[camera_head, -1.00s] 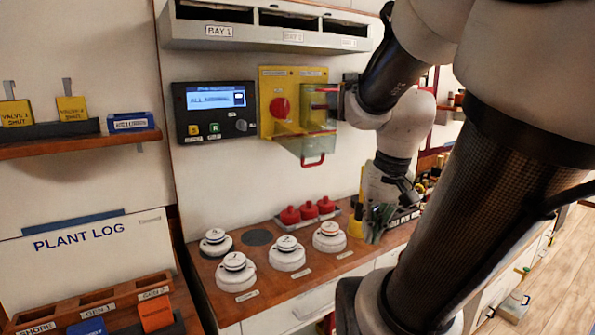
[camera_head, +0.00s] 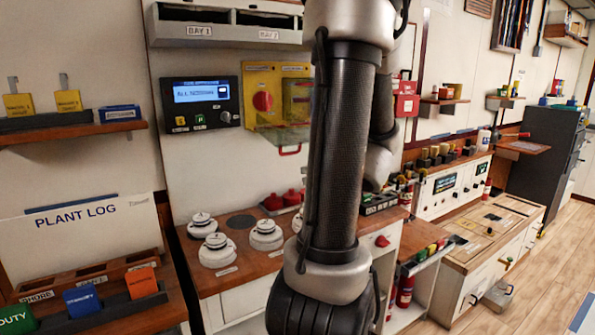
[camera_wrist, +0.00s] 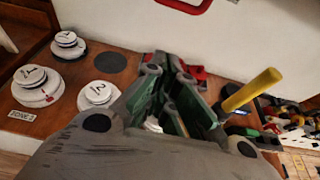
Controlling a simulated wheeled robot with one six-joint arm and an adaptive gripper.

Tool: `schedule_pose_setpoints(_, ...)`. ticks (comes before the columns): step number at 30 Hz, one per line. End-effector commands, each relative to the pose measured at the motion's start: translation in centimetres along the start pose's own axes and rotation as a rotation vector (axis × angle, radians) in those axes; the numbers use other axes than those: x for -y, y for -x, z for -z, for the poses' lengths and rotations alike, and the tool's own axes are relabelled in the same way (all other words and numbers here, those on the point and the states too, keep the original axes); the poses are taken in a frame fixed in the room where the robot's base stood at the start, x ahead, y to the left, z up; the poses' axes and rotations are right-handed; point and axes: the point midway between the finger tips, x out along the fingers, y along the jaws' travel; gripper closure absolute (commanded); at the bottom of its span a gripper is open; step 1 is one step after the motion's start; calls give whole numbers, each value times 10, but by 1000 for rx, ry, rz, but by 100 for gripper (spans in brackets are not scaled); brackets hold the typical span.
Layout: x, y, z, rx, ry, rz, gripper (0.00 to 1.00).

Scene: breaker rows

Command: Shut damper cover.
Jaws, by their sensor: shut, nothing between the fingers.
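The damper cover (camera_head: 277,136) is a clear flap with a red pull handle (camera_head: 290,151). It stands out from the lower edge of a yellow panel (camera_head: 262,80), lowered open, its right part hidden by my arm. The panel carries a red round knob (camera_head: 262,101). In the wrist view the red handle (camera_wrist: 185,5) shows at the top edge, apart from my fingers. My gripper (camera_wrist: 167,62) is shut and empty, below that handle and above the counter. In the head view my arm hides it.
White numbered detectors (camera_head: 265,235) stand on the wooden counter (camera_head: 238,280). Red-capped items (camera_head: 273,202) sit behind them. A yellow-handled tool (camera_wrist: 250,90) stands upright right of my fingers. A vent box (camera_head: 225,28) juts out above the panel.

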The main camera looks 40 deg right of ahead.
Motion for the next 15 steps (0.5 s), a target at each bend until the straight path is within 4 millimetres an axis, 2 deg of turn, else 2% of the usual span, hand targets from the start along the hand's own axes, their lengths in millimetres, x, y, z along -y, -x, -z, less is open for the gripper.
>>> schedule_pose_setpoints(12,-2,-84,1,-4,5,-6,100)
schedule_pose_setpoints(14,-2,-95,2,-5,4,-6,100)
schedule_pose_setpoints(15,-1,-89,-10,2,12,-2,100)
